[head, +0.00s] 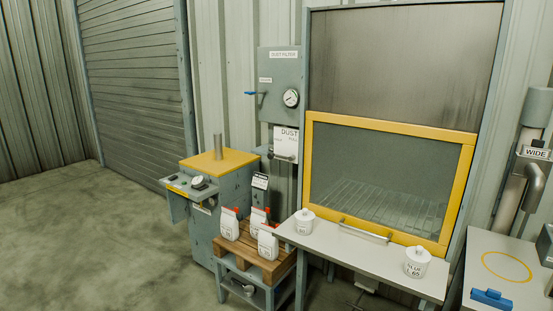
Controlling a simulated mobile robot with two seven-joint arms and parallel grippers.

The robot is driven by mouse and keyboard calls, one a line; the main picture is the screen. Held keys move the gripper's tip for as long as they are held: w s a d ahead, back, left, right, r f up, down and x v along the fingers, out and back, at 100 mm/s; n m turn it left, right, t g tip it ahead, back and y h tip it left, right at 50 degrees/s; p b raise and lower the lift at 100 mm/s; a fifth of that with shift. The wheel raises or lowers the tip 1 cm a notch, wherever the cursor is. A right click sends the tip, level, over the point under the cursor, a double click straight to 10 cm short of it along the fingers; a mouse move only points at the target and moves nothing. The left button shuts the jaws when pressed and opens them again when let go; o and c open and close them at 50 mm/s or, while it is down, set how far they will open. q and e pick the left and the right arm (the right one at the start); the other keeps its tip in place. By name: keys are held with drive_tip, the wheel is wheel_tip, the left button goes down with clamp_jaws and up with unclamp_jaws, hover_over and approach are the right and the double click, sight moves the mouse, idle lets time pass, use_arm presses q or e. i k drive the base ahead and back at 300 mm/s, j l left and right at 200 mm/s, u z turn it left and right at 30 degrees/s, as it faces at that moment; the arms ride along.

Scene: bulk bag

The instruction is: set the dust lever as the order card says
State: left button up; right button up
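A grey cabinet (278,75) labelled DUST FILTER is fixed to the wall left of the yellow-framed hood. A blue-tipped lever (250,93) sticks out from its left side, roughly level. A round gauge (291,98) is on its front. Below it hangs a white card (286,136) headed DUST; its smaller words are too small to read. A dark bar-like handle (283,156) crosses the card's lower part. A smaller black and white placard (260,181) is lower left; its text is unreadable. Neither of my grippers is in view.
A yellow-topped grey machine (217,160) and a pallet stand (252,250) with several red-capped white containers stand below the cabinet. A white ledge (350,246) with two white jars juts out before the hood. A pipe labelled WIDE (536,152) is at right. Floor at left is clear.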

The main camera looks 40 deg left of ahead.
sight(271, 156)
drive_tip(key=i+j+u, duration=0.35)
drive_tip(key=j, duration=0.35)
drive_tip(key=i+j+u, duration=0.3)
drive_tip(key=i+j, duration=0.3)
drive_tip(key=i+j+u, duration=0.35)
drive_tip(key=i+j, duration=0.15)
